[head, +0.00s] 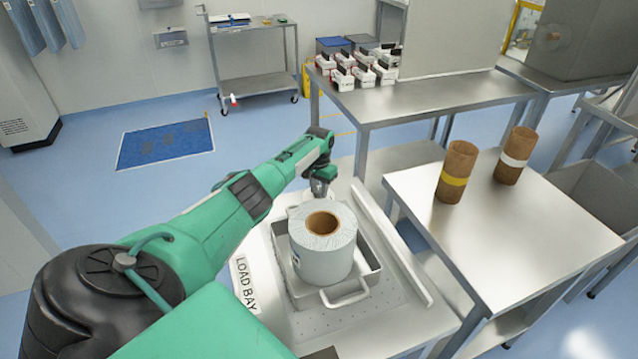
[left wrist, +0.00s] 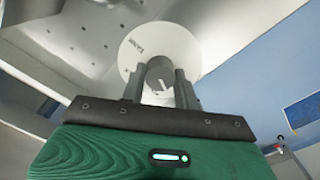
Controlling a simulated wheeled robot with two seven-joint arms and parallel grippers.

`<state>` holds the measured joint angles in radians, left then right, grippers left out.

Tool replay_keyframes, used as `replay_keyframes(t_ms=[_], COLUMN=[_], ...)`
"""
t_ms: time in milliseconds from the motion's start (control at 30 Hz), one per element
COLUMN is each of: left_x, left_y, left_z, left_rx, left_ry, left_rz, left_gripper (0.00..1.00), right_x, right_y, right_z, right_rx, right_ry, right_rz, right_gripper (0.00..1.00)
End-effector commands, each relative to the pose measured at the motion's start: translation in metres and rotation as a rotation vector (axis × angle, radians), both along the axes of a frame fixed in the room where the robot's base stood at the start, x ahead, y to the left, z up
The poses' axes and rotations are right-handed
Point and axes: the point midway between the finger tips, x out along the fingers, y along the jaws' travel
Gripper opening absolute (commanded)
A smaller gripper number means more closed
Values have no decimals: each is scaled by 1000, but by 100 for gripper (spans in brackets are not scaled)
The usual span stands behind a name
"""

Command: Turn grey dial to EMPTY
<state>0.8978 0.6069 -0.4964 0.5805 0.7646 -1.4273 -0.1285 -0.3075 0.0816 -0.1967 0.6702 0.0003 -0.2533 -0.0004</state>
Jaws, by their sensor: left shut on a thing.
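In the left wrist view the grey dial (left wrist: 160,72) is a round grey knob with a short light mark on its face. It stands in front of a white disc (left wrist: 140,50) with small dark lettering that I cannot read for sure. My left gripper (left wrist: 160,82) has one finger on each side of the knob and is shut on it. In the head view my left gripper (head: 321,186) points down just behind the large white roll, and the dial is hidden there. Which word the mark faces cannot be told. My right gripper is not in view.
The white roll (head: 322,248) with a brown core sits in a metal tray (head: 345,292) on the LOAD BAY table (head: 390,318), close to my left gripper. Two brown tubes (head: 457,170) (head: 515,154) stand on the steel table at right. Open blue floor lies behind.

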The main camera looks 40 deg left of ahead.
Motion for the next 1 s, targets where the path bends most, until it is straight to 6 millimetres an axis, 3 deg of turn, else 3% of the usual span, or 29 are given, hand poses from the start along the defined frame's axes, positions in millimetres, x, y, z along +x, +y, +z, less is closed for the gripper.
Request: replay_keyframes(t_ms=[200, 433, 1000], left_x=[0, 1, 0], left_y=[0, 0, 1], left_z=[2, 2, 1], left_rx=[-2, -1, 1], left_ry=[1, -1, -2], left_rz=[173, 300, 381], left_gripper=[8, 8, 8], right_x=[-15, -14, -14], right_y=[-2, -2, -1], right_z=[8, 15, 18], right_rx=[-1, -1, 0], right_ry=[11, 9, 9], right_rz=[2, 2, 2], right_gripper=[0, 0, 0])
